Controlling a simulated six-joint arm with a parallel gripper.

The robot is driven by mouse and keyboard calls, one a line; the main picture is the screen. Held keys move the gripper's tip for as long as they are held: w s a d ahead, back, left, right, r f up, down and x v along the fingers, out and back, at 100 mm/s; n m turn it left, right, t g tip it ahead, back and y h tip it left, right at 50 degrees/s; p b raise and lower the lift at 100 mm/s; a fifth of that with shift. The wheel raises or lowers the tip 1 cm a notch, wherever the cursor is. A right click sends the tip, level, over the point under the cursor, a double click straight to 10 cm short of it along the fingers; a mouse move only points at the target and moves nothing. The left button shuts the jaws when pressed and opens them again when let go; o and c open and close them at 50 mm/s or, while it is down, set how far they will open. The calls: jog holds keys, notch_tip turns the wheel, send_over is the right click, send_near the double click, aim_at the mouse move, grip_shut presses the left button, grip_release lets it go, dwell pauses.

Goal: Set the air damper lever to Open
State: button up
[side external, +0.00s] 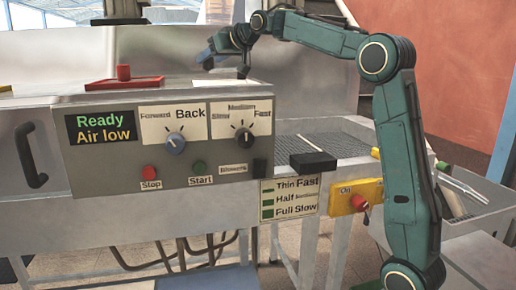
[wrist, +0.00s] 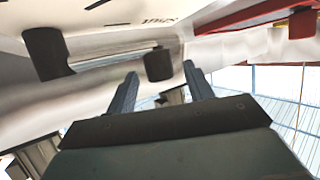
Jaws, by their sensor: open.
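A pale plate with upside-down lettering, too small to read surely, fills the top left of the wrist view (wrist: 150,22). A dark post (wrist: 47,52) and a smaller dark block (wrist: 158,63) show along its edge. One of these may be the air damper lever, but I cannot tell which. My gripper (wrist: 160,70) is open, its two blue-grey fingers apart, with the smaller block beyond and between the tips. I cannot see any contact. In the side view my gripper (side external: 209,58) hovers over the cabinet top, near a white label (side external: 212,82).
A red knob (side external: 123,72) stands in a red frame on the cabinet top, left of my gripper. The grey control panel (side external: 110,165) below has a display reading Ready, Air low, dials and buttons. A mesh conveyor (side external: 345,140) and grey bin (side external: 478,212) lie to the right.

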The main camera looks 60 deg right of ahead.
jog(key=shift+x, duration=1.35)
grip_shut()
jog(key=shift+s+y, duration=0.1)
jog(key=shift+y, duration=0.2)
jog(key=shift+s+a+n+y, duration=0.4)
jog(key=shift+s+n+y, duration=0.25)
jog(key=shift+n+y, duration=0.35)
jog(key=shift+s+a+n+y, duration=0.4)
jog(key=shift+s+n+y, duration=0.25)
jog(key=shift+n+y, duration=0.3)
jog(key=shift+s+a+n+g+y, duration=0.25)
jog(key=shift+s+n+y, duration=0.45)
jog(key=shift+n+y, duration=0.3)
jog(key=shift+s+a+n+g+y, duration=0.25)
jog(key=shift+s+n+y, duration=0.5)
jog(key=shift+y, duration=0.3)
